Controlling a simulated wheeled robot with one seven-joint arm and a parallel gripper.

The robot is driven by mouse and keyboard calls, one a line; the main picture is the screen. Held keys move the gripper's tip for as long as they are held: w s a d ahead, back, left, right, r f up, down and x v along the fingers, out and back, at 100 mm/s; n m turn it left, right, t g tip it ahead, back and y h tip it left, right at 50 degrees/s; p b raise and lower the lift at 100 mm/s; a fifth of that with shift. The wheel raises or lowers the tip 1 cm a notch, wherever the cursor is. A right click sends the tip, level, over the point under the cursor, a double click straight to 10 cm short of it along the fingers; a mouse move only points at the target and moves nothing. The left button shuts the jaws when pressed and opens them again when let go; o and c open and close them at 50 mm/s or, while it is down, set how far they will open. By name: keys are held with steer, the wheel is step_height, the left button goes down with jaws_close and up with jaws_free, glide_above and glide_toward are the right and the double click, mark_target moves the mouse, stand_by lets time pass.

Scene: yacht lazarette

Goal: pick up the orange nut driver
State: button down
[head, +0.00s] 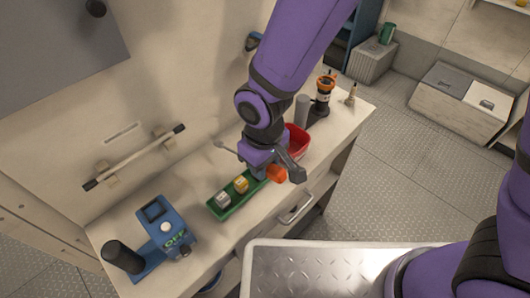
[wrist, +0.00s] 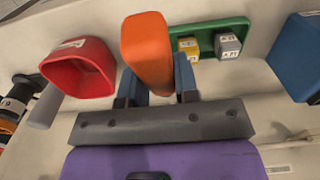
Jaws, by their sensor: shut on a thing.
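The orange nut driver (head: 276,173) is at my gripper at the bench's front side. Only its orange handle shows clearly; a shaft cannot be made out. In the wrist view the orange handle (wrist: 147,50) stands between the two blue-grey fingers. My gripper (head: 264,172) is shut on it. It also shows in the wrist view (wrist: 158,88). I cannot tell whether the nut driver touches the bench or the green tray behind it.
A green tray (head: 217,211) with a yellow and a grey block lies beside my gripper. A red bin (head: 302,142) stands on the other side. A blue device (head: 172,228) stands at the bench's near left. A black-and-orange item (head: 324,92) stands at the far end.

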steer(key=s+r, duration=0.1)
steer(key=s, duration=1)
steer(key=shift+s, duration=0.2)
steer(key=c, duration=1.5)
jaws_free()
steer(key=shift+r, duration=0.15)
jaws_close()
